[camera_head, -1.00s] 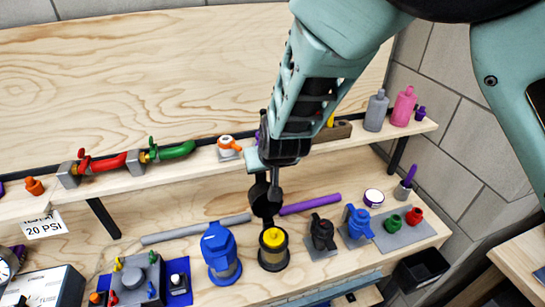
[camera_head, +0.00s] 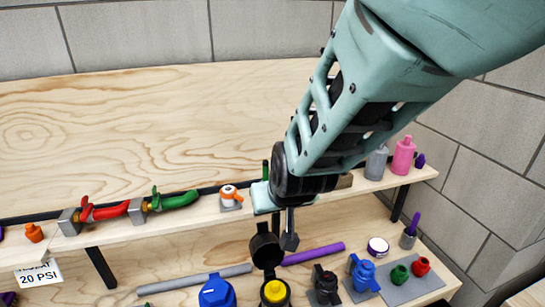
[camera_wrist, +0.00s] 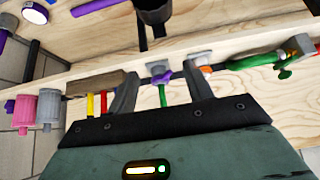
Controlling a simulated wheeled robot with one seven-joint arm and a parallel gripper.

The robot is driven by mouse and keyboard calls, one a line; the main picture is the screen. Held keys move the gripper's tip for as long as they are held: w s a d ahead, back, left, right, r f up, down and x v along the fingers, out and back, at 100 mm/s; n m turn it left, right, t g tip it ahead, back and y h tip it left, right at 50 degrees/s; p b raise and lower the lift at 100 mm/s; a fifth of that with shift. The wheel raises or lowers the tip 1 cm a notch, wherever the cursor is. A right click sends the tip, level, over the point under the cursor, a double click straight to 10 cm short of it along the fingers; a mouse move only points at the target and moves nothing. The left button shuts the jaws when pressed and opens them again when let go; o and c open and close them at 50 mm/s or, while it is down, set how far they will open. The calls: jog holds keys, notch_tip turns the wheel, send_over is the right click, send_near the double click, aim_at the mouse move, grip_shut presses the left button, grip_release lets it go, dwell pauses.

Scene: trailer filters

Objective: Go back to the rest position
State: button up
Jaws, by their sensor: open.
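My gripper (camera_head: 284,228) hangs in front of the wooden shelf (camera_head: 130,222), right of the white-and-orange round part. It is open and empty; in the wrist view its two dark fingers (camera_wrist: 160,84) stand apart with nothing clamped between them. In the head view, a black cup-like part (camera_head: 265,249) is just below and left of the fingers, behind the yellow-topped black filter (camera_head: 275,292). The gripper appears clear of both. My forearm covers part of the shelf and back board.
The shelf holds red (camera_head: 110,211) and green-handled (camera_head: 178,201) valves, the white-and-orange part (camera_head: 230,194), and grey (camera_head: 376,163) and pink (camera_head: 402,158) bottles. Below lie a purple rod (camera_head: 313,254), a blue filter (camera_head: 217,292) and small fittings. The wall above the board is clear.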

jog(key=s+d+f+n+g+b, duration=0.1)
jog(key=s+d+f+g+b, duration=0.1)
jog(key=s, duration=0.6)
jog(key=s+d+f+n+g+h+b, duration=0.1)
jog(key=s+d+f+n+g+b, duration=0.1)
jog(key=s+d+b, duration=0.2)
jog(key=s+d+f+n+g+b, duration=0.1)
jog(key=s+d+f+g+b, duration=0.1)
jog(key=s+d, duration=0.5)
jog(key=s+g+b, duration=0.1)
jog(key=s, duration=0.3)
jog(key=shift+s+n, duration=0.3)
jog(key=shift+s, duration=0.05)
jog(key=shift+d, duration=0.1)
